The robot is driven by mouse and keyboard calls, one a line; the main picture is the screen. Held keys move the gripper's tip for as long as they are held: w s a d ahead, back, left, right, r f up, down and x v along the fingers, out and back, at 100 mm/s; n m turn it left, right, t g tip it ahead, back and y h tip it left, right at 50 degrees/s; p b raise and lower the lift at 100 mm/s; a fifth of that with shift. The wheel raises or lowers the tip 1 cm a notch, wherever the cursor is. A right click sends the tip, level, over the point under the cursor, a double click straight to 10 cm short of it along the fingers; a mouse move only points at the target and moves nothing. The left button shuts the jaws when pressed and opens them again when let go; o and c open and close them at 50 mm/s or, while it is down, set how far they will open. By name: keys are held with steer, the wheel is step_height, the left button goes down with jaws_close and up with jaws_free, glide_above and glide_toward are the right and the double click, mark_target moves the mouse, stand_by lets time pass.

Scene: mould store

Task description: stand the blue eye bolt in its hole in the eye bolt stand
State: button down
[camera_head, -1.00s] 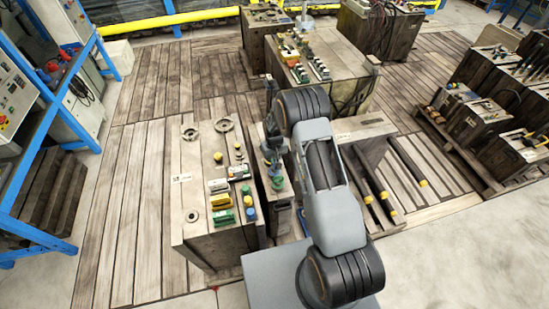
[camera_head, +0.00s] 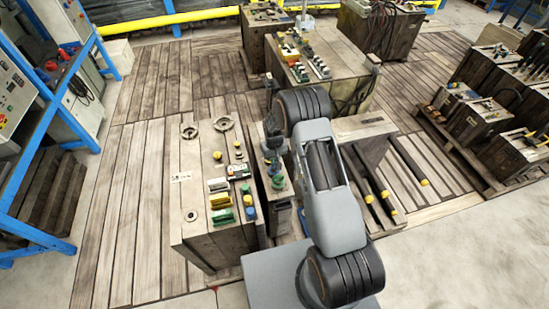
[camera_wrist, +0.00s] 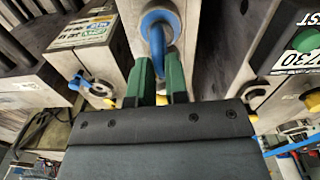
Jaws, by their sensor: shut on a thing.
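My gripper (camera_wrist: 161,62) shows in the wrist view as two green fingers, shut on the blue eye bolt (camera_wrist: 158,18). The bolt's blue ring is just beyond the fingertips, and its blue lower part runs down between them. A pale wooden face lies close behind the ring; I cannot tell whether the bolt touches it. Its lower end and any hole are hidden. In the head view my wrist is over a narrow wooden block (camera_head: 283,216) with small green and blue pieces on top. I cannot tell for sure whether this block is the eye bolt stand.
A wider wooden block (camera_head: 192,232) with rings and coloured pieces stands close on the left. A low wooden piece with dark, yellow-tipped bars (camera_head: 408,160) lies on the right. Another block (camera_head: 340,62) with coloured parts stands behind. Plank floor is open at far left.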

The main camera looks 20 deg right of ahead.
steer(key=shift+f+b, duration=0.5)
steer(key=shift+b, duration=0.05)
stand_by(0.4)
steer(key=c, duration=1.1)
jaws_free()
steer(key=shift+o, duration=0.2)
step_height(320, 180, up, 14)
steer(key=b, duration=0.1)
steer(key=s+r+t, duration=0.2)
steer(key=s+r, duration=0.6)
steer(key=s, duration=0.4)
steer(key=s+r+m+t, duration=0.1)
steer(key=s+r+t, duration=0.1)
steer(key=s+r, duration=0.7)
steer(key=shift+s, duration=2.25)
